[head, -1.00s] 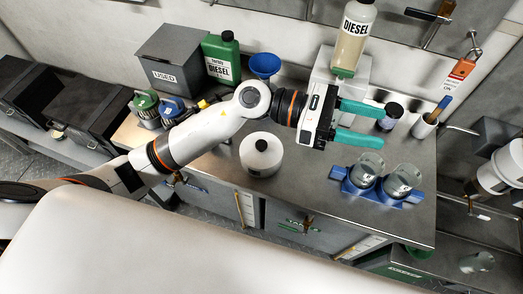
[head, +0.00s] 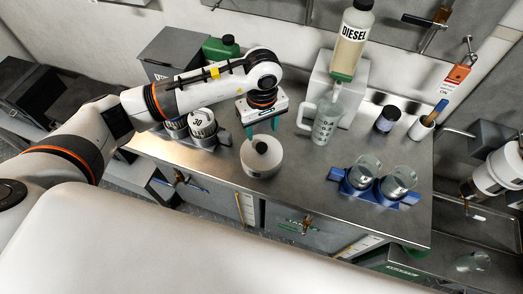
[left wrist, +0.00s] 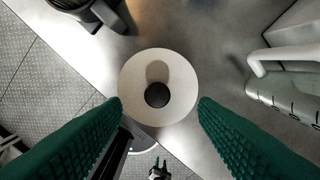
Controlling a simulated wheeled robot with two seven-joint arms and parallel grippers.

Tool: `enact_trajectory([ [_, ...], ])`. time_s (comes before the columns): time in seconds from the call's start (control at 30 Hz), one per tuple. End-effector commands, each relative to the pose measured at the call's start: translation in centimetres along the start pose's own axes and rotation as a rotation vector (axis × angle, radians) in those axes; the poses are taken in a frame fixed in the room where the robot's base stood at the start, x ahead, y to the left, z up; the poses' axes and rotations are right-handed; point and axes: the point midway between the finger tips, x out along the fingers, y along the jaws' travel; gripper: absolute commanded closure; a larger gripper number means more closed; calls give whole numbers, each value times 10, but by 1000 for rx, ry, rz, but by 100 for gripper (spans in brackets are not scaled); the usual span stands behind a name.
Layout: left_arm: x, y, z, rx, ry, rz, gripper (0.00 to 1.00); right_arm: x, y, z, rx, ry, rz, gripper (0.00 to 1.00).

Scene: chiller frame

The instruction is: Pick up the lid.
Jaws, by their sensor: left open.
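The lid (head: 255,146) is white and round with a black knob (head: 262,147) on top, on a squat white vessel on the steel bench. In the left wrist view the lid (left wrist: 137,75) is centred, its dark knob (left wrist: 157,95) near the middle. My left gripper (head: 262,130) points down just above the lid, with its green fingers apart. In the left wrist view the open fingertips (left wrist: 160,104) lie on either side of the lid, with nothing between them gripped.
A clear measuring jug (head: 324,125) stands right of the lid, near a diesel bottle (head: 352,38). A blue holder (head: 410,200) with two glass cups is at the front right. A grey holder (head: 207,138) with canisters is left of the lid.

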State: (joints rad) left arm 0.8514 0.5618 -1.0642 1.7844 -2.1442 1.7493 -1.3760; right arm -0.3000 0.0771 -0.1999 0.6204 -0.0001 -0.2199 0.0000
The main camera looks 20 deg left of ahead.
Motion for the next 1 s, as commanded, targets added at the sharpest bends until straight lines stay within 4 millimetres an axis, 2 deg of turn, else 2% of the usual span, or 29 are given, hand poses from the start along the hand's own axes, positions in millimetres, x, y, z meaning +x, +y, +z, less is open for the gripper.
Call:
enact_trajectory([
  [0.27,21,1,-3,0,4,1,46,-13,-1,1,0,0,-1,64],
  [0.43,45,5,-8,0,7,3,46,-30,-3,3,-1,0,-3,64],
  [0.57,62,4,-7,-1,4,0,46,-32,-4,3,-2,1,-4,64],
  [0.83,67,4,-6,1,2,-2,46,-31,-4,2,-2,1,-4,64],
  [0.87,67,4,-6,1,2,-2,47,-31,-4,2,-2,1,-4,64],
  [1.0,67,4,-6,1,2,-2,70,-31,-4,2,-2,1,-4,64],
])
